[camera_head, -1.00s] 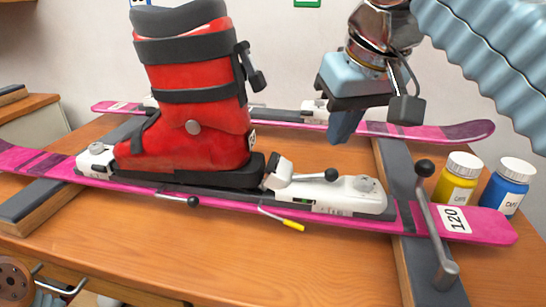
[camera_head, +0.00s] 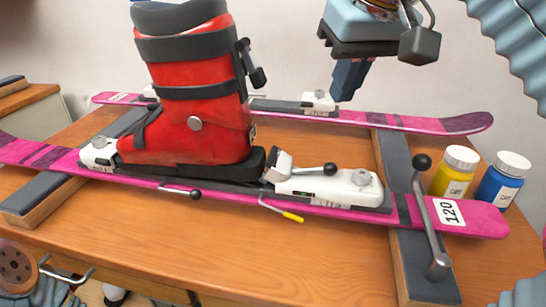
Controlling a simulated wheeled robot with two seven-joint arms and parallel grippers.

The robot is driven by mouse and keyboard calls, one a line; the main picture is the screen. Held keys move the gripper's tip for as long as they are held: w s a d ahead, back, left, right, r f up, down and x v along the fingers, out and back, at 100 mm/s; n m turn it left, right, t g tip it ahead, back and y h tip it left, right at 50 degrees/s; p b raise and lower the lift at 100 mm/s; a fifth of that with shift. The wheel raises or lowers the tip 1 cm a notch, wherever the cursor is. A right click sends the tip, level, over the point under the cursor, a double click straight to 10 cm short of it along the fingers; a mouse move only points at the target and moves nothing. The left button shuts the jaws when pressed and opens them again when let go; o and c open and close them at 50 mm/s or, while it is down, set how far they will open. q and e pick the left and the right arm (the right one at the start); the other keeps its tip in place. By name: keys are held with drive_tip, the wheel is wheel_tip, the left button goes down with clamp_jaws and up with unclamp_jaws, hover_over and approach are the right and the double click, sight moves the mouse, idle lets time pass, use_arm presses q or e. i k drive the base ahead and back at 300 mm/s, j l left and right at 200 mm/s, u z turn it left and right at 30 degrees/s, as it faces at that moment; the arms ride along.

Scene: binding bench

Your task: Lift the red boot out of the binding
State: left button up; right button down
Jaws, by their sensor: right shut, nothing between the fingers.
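The red boot (camera_head: 205,125) stands upright on the near pink ski (camera_head: 230,206). Its toe, at the left, meets the white toe piece (camera_head: 99,152). Its heel is close to the white heel piece (camera_head: 335,186), which has a lever with a black knob (camera_head: 330,169); I cannot tell whether the heel is clamped. My right gripper (camera_head: 345,92) is shut and empty, pointing down above the far ski, to the right of the boot and apart from it. My left gripper is not in view.
The far pink ski (camera_head: 440,122) lies behind, with its own white binding piece (camera_head: 319,101). A yellow jar (camera_head: 454,172) and a blue jar (camera_head: 503,180) stand at the right. A clamp lever (camera_head: 430,222) rises by the near ski. The bench front (camera_head: 270,250) is clear.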

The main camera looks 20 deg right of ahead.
sight(201, 127)
drive_tip(key=k+j, duration=1.25)
